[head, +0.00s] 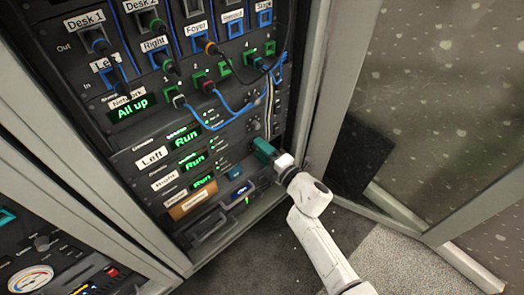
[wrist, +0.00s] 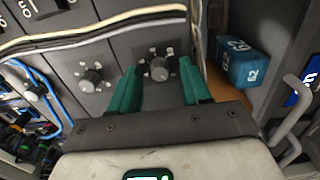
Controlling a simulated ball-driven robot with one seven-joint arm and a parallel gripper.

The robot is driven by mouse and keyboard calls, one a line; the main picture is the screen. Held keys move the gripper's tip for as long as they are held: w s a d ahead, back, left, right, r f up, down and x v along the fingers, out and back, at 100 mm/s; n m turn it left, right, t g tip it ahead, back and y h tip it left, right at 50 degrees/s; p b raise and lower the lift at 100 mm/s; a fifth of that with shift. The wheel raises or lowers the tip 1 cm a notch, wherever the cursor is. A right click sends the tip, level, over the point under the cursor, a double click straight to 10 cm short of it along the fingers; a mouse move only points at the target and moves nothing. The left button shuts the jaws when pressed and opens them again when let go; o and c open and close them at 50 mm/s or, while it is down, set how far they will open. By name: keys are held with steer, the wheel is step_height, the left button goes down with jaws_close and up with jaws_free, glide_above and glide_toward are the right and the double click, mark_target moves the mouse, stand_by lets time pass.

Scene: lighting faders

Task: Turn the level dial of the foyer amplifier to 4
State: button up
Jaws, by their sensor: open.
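My gripper (head: 256,146) is at the right side of the amplifier rows in the head view. Three green "Run" displays show in the head view; the lowest (head: 203,181) is beside a small label too blurred to read. The dial's number marks are too small to read, and the gripper hides its part of the panel in the head view.
Blue cables (head: 225,120) hang from the patch sockets above. The cabinet's open glass door (head: 440,120) stands to the right.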

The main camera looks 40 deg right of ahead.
steer(key=shift+c, duration=0.4)
jaws_close()
steer(key=shift+r, duration=0.1)
steer(key=m+p, duration=1.1)
steer(key=m, duration=1)
steer(key=shift+m, duration=0.3)
stand_by(0.5)
